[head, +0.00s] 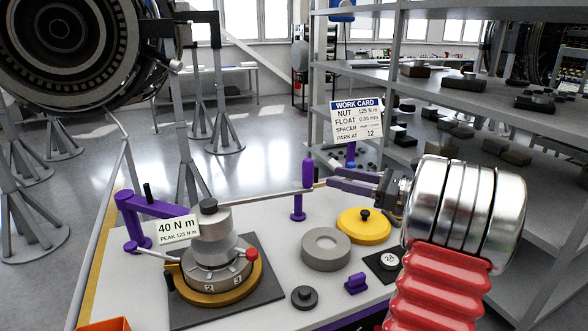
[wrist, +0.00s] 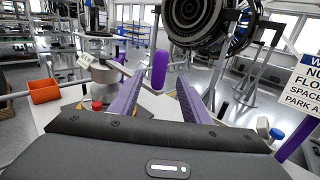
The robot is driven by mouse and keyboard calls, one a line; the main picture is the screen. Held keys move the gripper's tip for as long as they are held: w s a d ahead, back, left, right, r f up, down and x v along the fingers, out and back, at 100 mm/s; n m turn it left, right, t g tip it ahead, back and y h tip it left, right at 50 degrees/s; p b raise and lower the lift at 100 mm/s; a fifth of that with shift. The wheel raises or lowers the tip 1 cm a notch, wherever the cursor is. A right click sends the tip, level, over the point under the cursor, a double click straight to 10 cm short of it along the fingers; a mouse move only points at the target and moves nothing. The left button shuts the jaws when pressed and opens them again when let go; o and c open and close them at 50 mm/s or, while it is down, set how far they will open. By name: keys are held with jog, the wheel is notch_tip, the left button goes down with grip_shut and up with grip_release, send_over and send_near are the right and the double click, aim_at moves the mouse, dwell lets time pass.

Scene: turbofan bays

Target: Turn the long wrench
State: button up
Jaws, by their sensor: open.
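The long wrench (head: 265,194) is a thin grey bar. It runs from the grey stepped fixture (head: 209,230) toward the right, about level. A purple upright grip (head: 307,172) stands at its outer end, above a purple post (head: 298,206). My gripper (head: 334,181) comes in from the right, with its purple fingers pointing at the grip. In the wrist view my gripper (wrist: 161,77) is open, and the purple grip (wrist: 160,69) shows between the fingertips or just beyond them. I cannot tell whether they touch. A sign (head: 178,229) reads 40 N m, peak 125 N m.
A red-knobbed lever (head: 252,254) sits on the fixture. A grey ring (head: 325,248), yellow disc (head: 363,226), black knob (head: 304,297) and purple block (head: 356,283) stand on the table. The work card (head: 357,122) stands behind. An orange bin (head: 104,325) is at front left.

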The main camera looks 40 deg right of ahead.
dwell(0.3)
jog(key=x, duration=1.4)
jog(key=shift+f, duration=0.1)
jog(key=shift+c, duration=0.6)
jog(key=shift+s, duration=0.1)
grip_shut()
